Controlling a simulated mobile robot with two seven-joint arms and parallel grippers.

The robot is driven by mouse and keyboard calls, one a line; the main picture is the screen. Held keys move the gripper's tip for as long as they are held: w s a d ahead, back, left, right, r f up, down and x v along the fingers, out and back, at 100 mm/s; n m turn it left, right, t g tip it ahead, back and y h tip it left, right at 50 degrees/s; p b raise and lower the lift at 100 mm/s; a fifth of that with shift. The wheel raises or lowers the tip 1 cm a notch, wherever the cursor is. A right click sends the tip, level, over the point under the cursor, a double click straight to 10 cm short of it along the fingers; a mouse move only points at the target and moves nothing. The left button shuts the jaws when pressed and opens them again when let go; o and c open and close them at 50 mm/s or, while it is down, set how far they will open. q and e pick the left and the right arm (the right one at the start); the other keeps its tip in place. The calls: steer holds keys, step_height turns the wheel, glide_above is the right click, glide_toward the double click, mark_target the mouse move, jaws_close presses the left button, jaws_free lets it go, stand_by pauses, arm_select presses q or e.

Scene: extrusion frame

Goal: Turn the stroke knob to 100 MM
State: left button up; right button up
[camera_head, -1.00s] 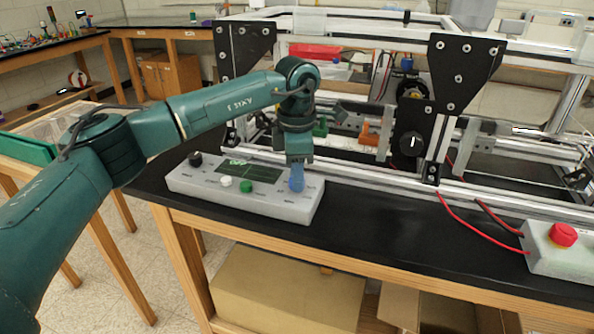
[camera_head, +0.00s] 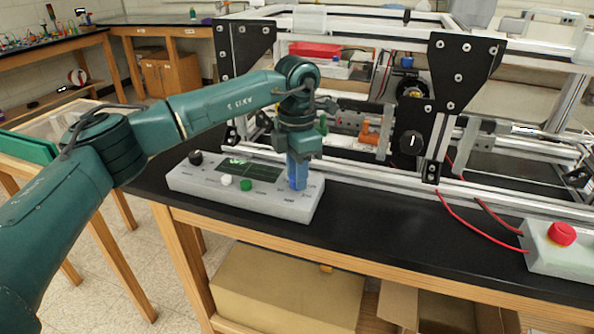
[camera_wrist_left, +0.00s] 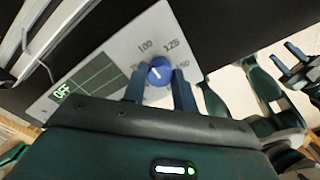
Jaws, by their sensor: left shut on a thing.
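The blue stroke knob (camera_wrist_left: 159,72) is on the right end of the grey control box (camera_head: 256,207). In the left wrist view its white mark points up and left, toward the printed "100"; "125" is to the right of that, and a number at the left is partly hidden by a finger. My left gripper (camera_head: 298,186) comes down from above with its blue fingers on either side of the knob, shut on it. In the head view the fingers mostly hide the knob. My right gripper (camera_wrist_left: 283,53) shows at the right of the left wrist view, empty, its fingers apart.
The box also has a display (camera_wrist_left: 85,86) reading "OFF", a black knob (camera_head: 195,158), a white button (camera_head: 226,180) and a green button (camera_head: 246,185). The extrusion frame (camera_head: 380,173) stands close behind.

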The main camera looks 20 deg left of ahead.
arm_select(q)
steer(key=o, duration=1)
steer(key=shift+r, duration=0.1)
step_height(320, 180, up, 13)
steer(key=shift+r, duration=0.1)
